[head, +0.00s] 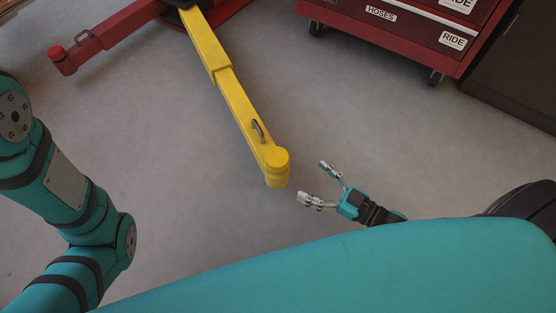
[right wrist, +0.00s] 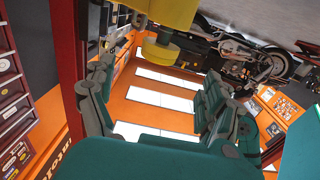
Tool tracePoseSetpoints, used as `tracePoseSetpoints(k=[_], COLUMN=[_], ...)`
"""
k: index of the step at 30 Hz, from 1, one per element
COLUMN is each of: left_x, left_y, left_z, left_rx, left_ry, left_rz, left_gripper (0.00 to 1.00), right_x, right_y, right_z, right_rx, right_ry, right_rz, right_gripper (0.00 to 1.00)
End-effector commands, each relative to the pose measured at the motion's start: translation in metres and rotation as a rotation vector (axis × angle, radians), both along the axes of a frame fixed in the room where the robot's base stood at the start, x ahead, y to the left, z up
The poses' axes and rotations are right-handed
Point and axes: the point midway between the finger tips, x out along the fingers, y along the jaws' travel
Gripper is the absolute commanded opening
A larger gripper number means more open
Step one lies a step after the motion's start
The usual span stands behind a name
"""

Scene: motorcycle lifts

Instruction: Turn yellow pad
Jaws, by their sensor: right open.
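The yellow pad (head: 276,167) is a round piece at the near end of a long yellow lift arm (head: 232,92) in the head view. A small metal loop stands on the arm just behind it. My right gripper (head: 314,182) is open and empty, just right of the pad and apart from it, its fingers pointing toward it. In the right wrist view the yellow pad (right wrist: 160,50) shows at the top, beyond and between the spread fingers (right wrist: 150,95). My left gripper is out of view; only my left arm's links show at the left.
A red lift arm (head: 105,32) with a red pad reaches left at the back. A red tool cabinet (head: 410,28) on wheels stands at the back right beside a dark cabinet (head: 515,65). A motorcycle (right wrist: 245,55) shows in the right wrist view. Grey floor around the pad is clear.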

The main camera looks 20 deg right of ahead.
Motion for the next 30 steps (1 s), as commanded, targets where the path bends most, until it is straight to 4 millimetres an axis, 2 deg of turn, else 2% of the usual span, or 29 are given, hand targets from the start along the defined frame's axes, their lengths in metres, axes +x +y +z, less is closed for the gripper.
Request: tracePoseSetpoints(k=[1,9,15,21,30], left_x=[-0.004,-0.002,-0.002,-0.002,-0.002], left_y=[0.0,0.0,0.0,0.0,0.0], left_z=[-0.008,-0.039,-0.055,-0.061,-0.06], left_rx=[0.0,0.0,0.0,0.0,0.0], left_ry=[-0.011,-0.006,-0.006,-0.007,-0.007], left_rz=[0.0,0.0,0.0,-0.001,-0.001], left_gripper=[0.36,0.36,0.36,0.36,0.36], right_x=[0.01,0.057,0.083,0.095,0.096], right_y=[0.008,0.044,0.064,0.073,0.074], right_z=[-0.004,-0.004,-0.003,-0.001,0.0], right_rx=[0.003,0.002,0.0,-0.001,-0.002], right_ry=[-0.006,-0.008,-0.006,-0.003,-0.003], right_rz=[0.002,0.002,0.002,0.001,0.001], right_gripper=[0.86,0.86,0.86,0.86,0.86])
